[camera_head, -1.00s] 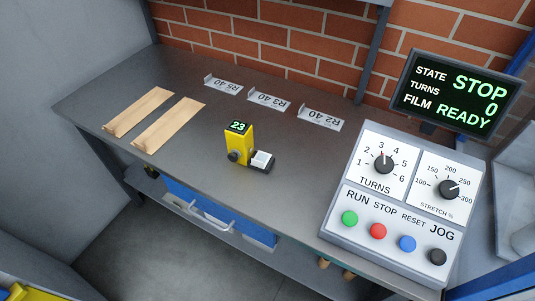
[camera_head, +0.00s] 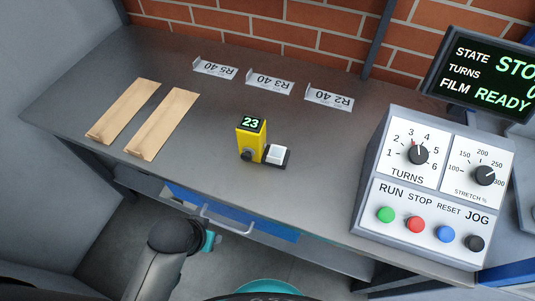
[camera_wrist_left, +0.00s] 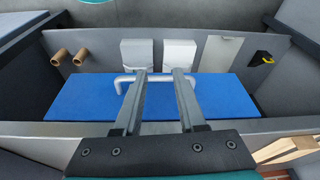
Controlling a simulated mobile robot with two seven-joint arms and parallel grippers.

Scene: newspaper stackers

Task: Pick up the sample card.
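I cannot pick out the sample card with certainty. Three white cards marked R5 40 (camera_head: 214,68), R3 40 (camera_head: 270,83) and R2 40 (camera_head: 329,98) stand in a row at the back of the grey bench (camera_head: 200,150) in the head view. Beyond the fingers are a blue panel (camera_wrist_left: 75,92) with a metal handle and two white pieces (camera_wrist_left: 137,53) (camera_wrist_left: 179,54) on a grey surface. My right gripper is not in view.
Two wooden strips (camera_head: 124,111) (camera_head: 162,123) lie at the bench's left. A yellow device (camera_head: 250,140) reading 23 stands mid-bench beside a white-topped block (camera_head: 277,153). A control box (camera_head: 425,190) with knobs and buttons fills the right. A blue drawer (camera_head: 270,230) is under the front edge.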

